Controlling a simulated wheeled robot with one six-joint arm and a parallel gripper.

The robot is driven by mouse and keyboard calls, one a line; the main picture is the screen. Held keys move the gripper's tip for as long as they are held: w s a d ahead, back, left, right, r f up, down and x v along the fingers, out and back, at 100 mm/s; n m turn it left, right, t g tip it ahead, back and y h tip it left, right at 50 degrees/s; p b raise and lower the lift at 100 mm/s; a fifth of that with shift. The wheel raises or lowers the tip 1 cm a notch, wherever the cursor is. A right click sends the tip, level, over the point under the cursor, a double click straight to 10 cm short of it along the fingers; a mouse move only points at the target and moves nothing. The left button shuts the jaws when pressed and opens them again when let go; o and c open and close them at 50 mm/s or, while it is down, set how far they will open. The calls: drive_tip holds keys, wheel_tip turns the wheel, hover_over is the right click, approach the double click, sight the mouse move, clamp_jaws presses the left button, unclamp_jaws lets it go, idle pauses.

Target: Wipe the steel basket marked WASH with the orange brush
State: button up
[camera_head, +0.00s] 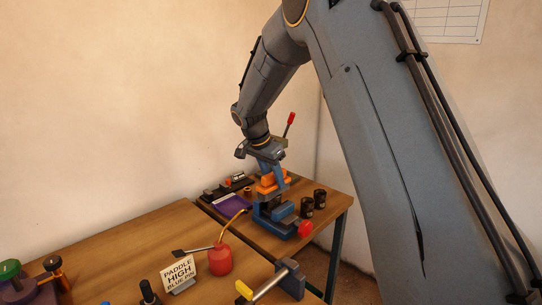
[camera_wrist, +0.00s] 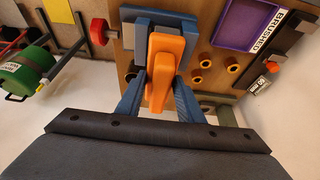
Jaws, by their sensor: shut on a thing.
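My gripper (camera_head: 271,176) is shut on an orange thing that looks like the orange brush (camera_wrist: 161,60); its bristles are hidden. In the wrist view, the two blue fingers of my gripper (camera_wrist: 160,92) are on either side of it. In the head view, the orange brush (camera_head: 267,187) is right above a blue vise-like machine (camera_head: 268,213) on the far table; I cannot tell if they touch. I cannot make out a steel basket marked WASH in either view.
On the near table are a red oil can (camera_head: 221,259) and a PADDLE HIGH sign (camera_head: 179,273). A green drum (camera_wrist: 27,72) shows in the wrist view.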

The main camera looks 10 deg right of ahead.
drive_tip(key=shift+w+d, duration=0.55)
drive_tip(key=shift+d, duration=0.3)
drive_tip(key=shift+s+a, duration=0.15)
drive_tip(key=shift+a, duration=0.2)
drive_tip(key=shift+s+a, duration=0.45)
drive_tip(key=shift+a, duration=0.2)
drive_tip(key=shift+s+a, duration=0.45)
drive_tip(key=shift+a, duration=0.2)
drive_tip(key=w+d, duration=0.2)
drive_tip(key=d, duration=0.1)
drive_tip(key=shift+d+b, duration=0.25)
drive_tip(key=shift+b, duration=0.1)
drive_tip(key=shift+a, duration=0.4)
drive_tip(key=s+a, duration=0.2)
drive_tip(key=shift+a, duration=0.35)
drive_tip(key=shift+r+p, duration=1.6)
drive_tip(key=shift+r, duration=2.5)
drive_tip(key=shift+d+f+b, duration=0.1)
drive_tip(key=shift+f+b, duration=0.05)
drive_tip(key=shift+b, duration=0.55)
